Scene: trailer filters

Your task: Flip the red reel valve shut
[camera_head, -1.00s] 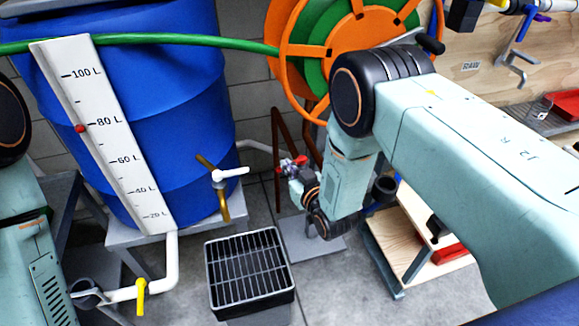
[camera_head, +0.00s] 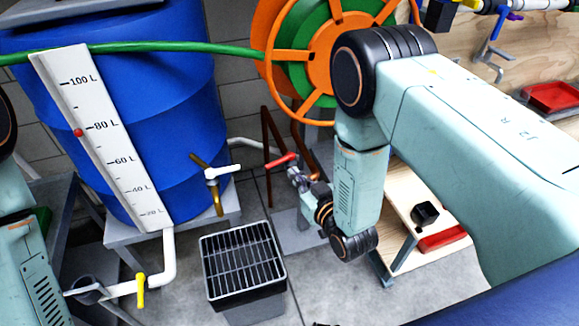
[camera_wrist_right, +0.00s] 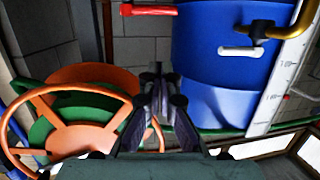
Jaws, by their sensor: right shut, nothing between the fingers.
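The red reel valve handle (camera_head: 282,160) shows beside the brown pipe, below the hose reel. It lies sideways, its right end slightly raised. The red handle also shows at the top of the right wrist view (camera_wrist_right: 152,10), lying crosswise to the upright pipe. My right gripper (camera_head: 295,175) is shut and empty just below the handle in the head view. In the right wrist view its fingers (camera_wrist_right: 154,75) are together, with a visible gap between them and the handle. The valve body is mostly hidden.
The orange and green hose reel (camera_head: 318,92) stands behind my right arm. A blue barrel (camera_head: 160,120) with a white-handled tap (camera_head: 223,172) stands left. A grated bin (camera_head: 243,262) stands in front. A wooden bench (camera_head: 402,210) stands right. A yellow-handled valve (camera_head: 141,290) sits lower left.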

